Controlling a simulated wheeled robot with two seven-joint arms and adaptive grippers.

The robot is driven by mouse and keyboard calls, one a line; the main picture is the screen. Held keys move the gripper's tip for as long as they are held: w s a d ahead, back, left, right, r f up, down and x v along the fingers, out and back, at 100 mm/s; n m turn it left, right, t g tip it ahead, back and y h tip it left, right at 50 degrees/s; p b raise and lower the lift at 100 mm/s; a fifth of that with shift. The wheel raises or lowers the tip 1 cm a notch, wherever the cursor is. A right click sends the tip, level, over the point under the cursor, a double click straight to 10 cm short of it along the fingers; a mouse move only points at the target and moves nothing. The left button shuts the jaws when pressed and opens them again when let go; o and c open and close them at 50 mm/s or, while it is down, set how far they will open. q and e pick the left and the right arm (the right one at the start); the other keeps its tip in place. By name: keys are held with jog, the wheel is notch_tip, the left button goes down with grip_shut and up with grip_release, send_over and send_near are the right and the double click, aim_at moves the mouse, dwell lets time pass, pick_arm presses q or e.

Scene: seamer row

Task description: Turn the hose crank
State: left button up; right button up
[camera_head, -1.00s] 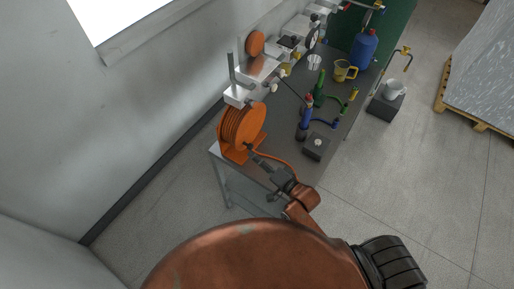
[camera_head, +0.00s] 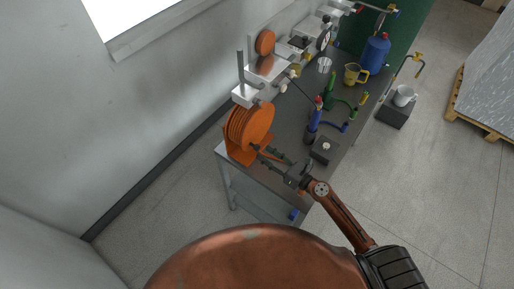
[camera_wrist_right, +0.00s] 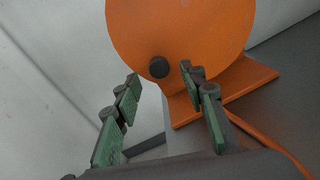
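The orange hose reel (camera_head: 250,126) stands upright on its orange bracket at the near left end of the grey bench. In the right wrist view its round orange face (camera_wrist_right: 195,30) fills the top, with a dark round crank knob (camera_wrist_right: 159,68) near its lower edge. My right gripper (camera_head: 262,152) is at the front of the reel. In the right wrist view the green-padded fingers of this gripper (camera_wrist_right: 160,77) are spread apart, with the knob showing in the gap at their tips. I cannot tell whether either finger touches it. My left gripper is not in view.
On the bench (camera_head: 298,120) stand a small dark box (camera_head: 323,150), a blue bottle-like tool (camera_head: 314,122), a yellow mug (camera_head: 354,74) and a blue container (camera_head: 376,52). An orange hose (camera_wrist_right: 262,136) runs beside the gripper.

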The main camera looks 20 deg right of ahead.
aim_at(257, 148)
jog(key=shift+p+x, duration=0.4)
jog(key=shift+x, duration=2.3)
jog(key=shift+c, duration=0.4)
grip_shut()
